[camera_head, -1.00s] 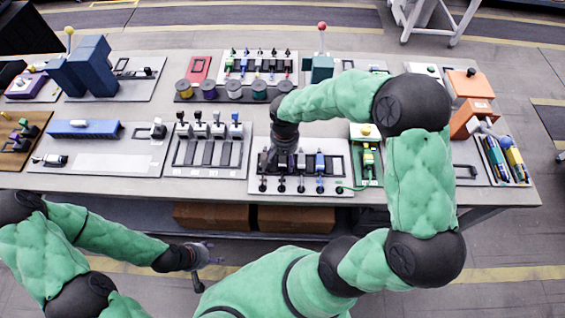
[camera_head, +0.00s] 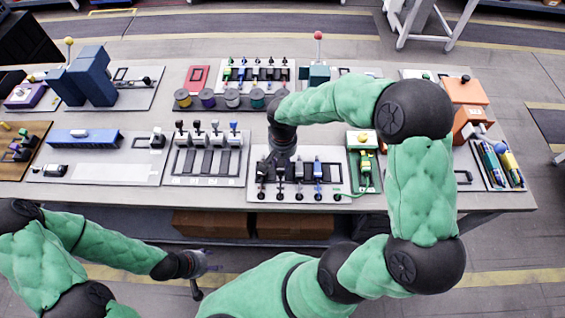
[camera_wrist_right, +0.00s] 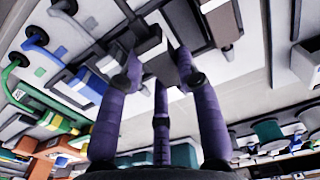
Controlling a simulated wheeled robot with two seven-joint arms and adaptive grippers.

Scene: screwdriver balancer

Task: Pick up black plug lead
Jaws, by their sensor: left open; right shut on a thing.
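My right gripper (camera_head: 275,165) reaches down at the left end of the lead panel (camera_head: 345,200). In the right wrist view its purple fingers (camera_wrist_right: 159,84) are shut around a dark block-shaped plug (camera_wrist_right: 165,66), which looks like the black plug lead. Much of that plug is hidden by the fingers, and I cannot tell whether it is clear of the panel. Other plug leads stand in a row to its right in the head view, including a blue one (camera_head: 318,170). My left gripper (camera_head: 208,262) is open and empty, in front of the table's edge.
A panel of upright plugs on dark slots (camera_head: 205,150) lies just left. Several spools (camera_head: 232,98) stand behind my right gripper. A green device box (camera_head: 364,170) stands right of the lead panel. Cardboard boxes (camera_head: 210,224) sit under the table.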

